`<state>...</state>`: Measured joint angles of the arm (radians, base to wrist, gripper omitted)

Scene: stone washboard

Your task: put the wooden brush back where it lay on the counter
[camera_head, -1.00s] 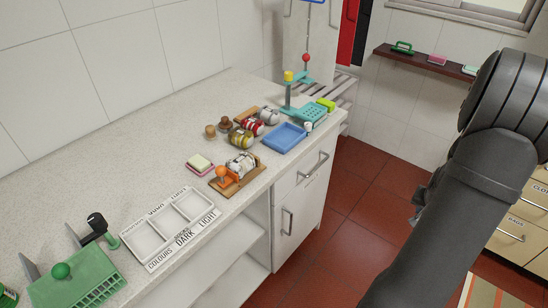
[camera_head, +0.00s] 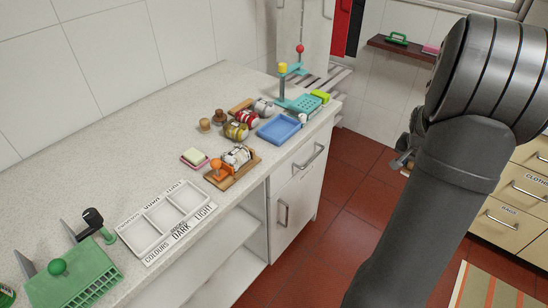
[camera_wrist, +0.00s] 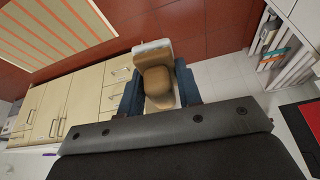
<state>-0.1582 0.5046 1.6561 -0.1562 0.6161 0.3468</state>
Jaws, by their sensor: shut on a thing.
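The wooden brush (camera_wrist: 156,82) shows in the wrist view, with a tan, rounded wooden body and a paler end. My gripper (camera_wrist: 160,95) is shut on it, with one dark blue finger on each side. The brush is in the air, with the red floor and cream drawers behind it. In the head view only a small part of my gripper (camera_head: 403,152) shows at the left of my dark arm, and the brush cannot be made out there. The speckled counter (camera_head: 120,135) runs along the left wall, and my gripper is off to its right, over the floor.
The counter holds a white sorting tray (camera_head: 165,217), a green rack (camera_head: 75,283), a blue tray (camera_head: 279,128), a board with an orange knob (camera_head: 234,166), a soap dish (camera_head: 194,157) and several jars. Bare counter lies along the wall. A shelf (camera_head: 400,48) hangs at the back.

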